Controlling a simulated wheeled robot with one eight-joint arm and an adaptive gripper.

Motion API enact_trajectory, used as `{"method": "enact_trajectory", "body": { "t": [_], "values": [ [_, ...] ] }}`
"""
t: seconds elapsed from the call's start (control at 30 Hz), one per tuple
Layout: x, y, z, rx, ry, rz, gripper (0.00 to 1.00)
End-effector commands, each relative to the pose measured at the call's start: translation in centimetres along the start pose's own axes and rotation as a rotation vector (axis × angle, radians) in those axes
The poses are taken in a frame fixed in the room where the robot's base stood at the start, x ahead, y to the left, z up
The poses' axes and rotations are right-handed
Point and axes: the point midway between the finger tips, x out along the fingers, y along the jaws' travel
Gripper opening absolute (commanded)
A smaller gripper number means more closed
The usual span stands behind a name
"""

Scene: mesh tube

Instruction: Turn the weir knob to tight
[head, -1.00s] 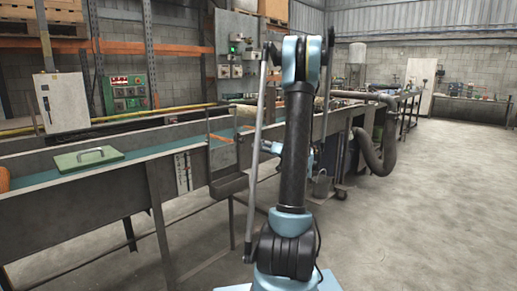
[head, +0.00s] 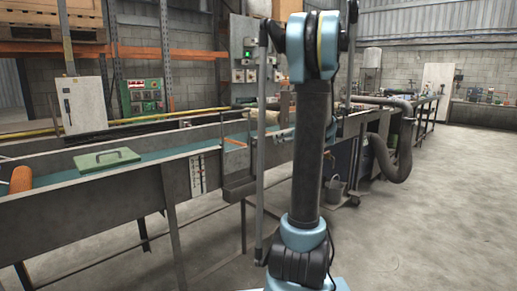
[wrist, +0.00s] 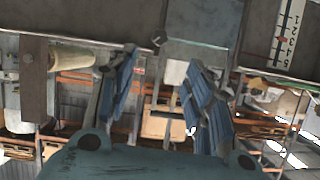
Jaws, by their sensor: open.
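My gripper (wrist: 165,85) is open and empty in the wrist view, with its two blue fingers apart. A small round grey piece (wrist: 158,39) shows beyond and between the fingertips, at the edge of a grey metal wall. It may be the weir knob, but I cannot tell for sure, nor read its setting. The gripper looks apart from it. In the head view my arm covers most of the gripper. The long grey flume (head: 95,212) runs across the left, with a numbered scale (head: 197,175) on its side. The scale also shows in the wrist view (wrist: 287,33).
A white cabinet (head: 82,103) and a green control panel (head: 142,96) stand behind. A bucket (head: 335,187) is beyond my arm. The right floor is clear.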

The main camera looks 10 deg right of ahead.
Motion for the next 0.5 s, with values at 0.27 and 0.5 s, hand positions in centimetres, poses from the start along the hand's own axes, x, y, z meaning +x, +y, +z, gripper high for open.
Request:
{"method": "enact_trajectory", "body": {
  "t": [0.27, 0.5],
  "values": [
    [1.7, -0.1, -0.1, -0.015, -0.011, -0.002, 0.47],
    [5.9, -0.1, -0.1, -0.015, -0.011, -0.003, 0.47]
  ]
}}
